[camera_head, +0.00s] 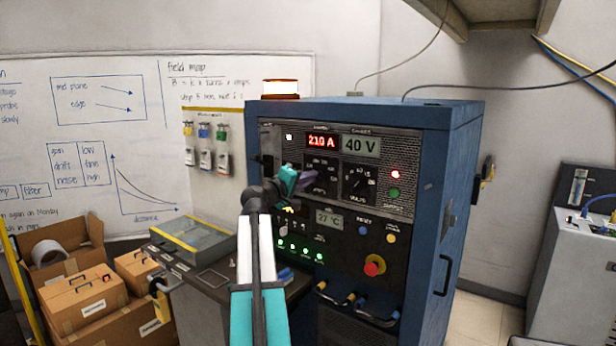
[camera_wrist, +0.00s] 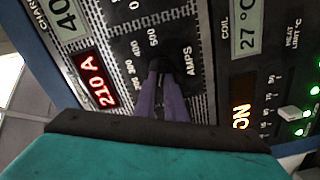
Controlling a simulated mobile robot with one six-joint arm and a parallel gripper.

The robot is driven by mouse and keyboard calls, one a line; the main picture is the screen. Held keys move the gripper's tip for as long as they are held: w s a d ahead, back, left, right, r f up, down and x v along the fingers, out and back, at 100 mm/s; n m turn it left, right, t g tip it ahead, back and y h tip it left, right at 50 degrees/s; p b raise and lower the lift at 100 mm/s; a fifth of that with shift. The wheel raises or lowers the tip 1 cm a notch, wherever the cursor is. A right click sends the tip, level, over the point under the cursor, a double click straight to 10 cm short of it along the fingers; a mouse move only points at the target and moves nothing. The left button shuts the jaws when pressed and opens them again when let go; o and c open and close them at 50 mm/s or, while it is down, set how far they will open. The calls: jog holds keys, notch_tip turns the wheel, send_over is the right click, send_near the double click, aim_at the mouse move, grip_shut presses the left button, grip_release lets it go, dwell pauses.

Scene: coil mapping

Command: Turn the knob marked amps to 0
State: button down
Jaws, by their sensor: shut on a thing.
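The dark amps knob (camera_wrist: 160,65) is on the black panel in the wrist view, beside the label AMPS and inside a scale of numbers up to 500. The purple fingers of my gripper (camera_wrist: 160,92) are shut on it. My fingers cover part of the knob, and I cannot tell where its pointer stands. The red display (camera_wrist: 95,80) reads 210 A; it also shows in the head view (camera_head: 321,141). In the head view my gripper (camera_head: 306,180) reaches the panel from the left and covers most of the amps knob.
The volts knob (camera_head: 359,184) is just right of my gripper, below a display (camera_head: 361,146) reading 40 V. A grey case (camera_head: 192,240) and cardboard boxes (camera_head: 85,300) stand left.

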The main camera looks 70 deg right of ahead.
jog(key=n+p, duration=0.2)
jog(key=n, duration=0.2)
jog(key=shift+w+d+n, duration=0.1)
jog(key=shift+w+n, duration=0.05)
jog(key=shift+n, duration=0.25)
jog(key=c, duration=1.8)
grip_release()
jog(key=shift+f, duration=0.15)
jog(key=shift+f, duration=0.1)
jog(key=b+v, duration=0.2)
jog(key=v, duration=1.1)
jog(key=shift+a, duration=0.4)
